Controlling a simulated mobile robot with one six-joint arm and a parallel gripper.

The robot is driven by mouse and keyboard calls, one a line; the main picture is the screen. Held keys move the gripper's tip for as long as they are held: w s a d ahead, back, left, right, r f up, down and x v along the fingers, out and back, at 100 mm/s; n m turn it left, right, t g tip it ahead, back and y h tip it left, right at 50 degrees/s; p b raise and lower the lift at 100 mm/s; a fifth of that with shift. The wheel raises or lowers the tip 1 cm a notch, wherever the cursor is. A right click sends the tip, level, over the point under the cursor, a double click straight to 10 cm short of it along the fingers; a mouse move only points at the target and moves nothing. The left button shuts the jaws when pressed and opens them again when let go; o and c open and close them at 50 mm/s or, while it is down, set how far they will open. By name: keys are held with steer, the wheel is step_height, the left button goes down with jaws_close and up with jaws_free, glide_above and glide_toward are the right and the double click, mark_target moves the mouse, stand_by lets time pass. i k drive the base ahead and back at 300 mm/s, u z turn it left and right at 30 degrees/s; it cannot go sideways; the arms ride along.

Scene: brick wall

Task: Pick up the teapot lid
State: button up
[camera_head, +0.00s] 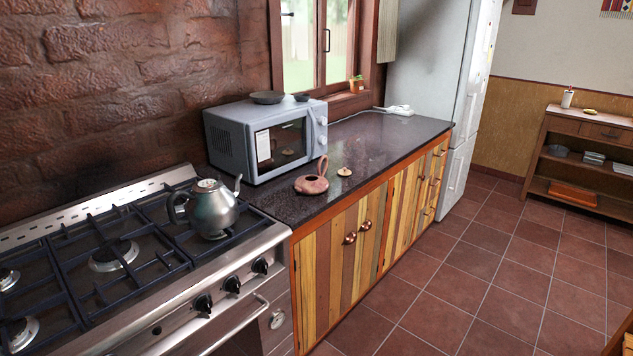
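A small tan teapot lid (344,172) lies on the dark countertop (385,145), near its front edge. Just left of it stands a reddish-brown teapot (312,184) with a loop handle rising at its right side. The lid and the teapot are apart, with a short gap between them. The teapot's top opening is too small to make out clearly. My gripper does not show in this view.
A grey microwave (228,142) stands behind the teapot, with a dark dish (267,97) on top. A metal kettle (211,207) sits on the stove (140,262) at left. The tiled floor (470,275) before the cabinets is clear. A wooden shelf (575,128) stands at right.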

mark_target(344, 171)
steer(key=u, duration=0.2)
steer(key=k, duration=0.55)
steer(key=z, duration=1.35)
steer(key=i, duration=1.95)
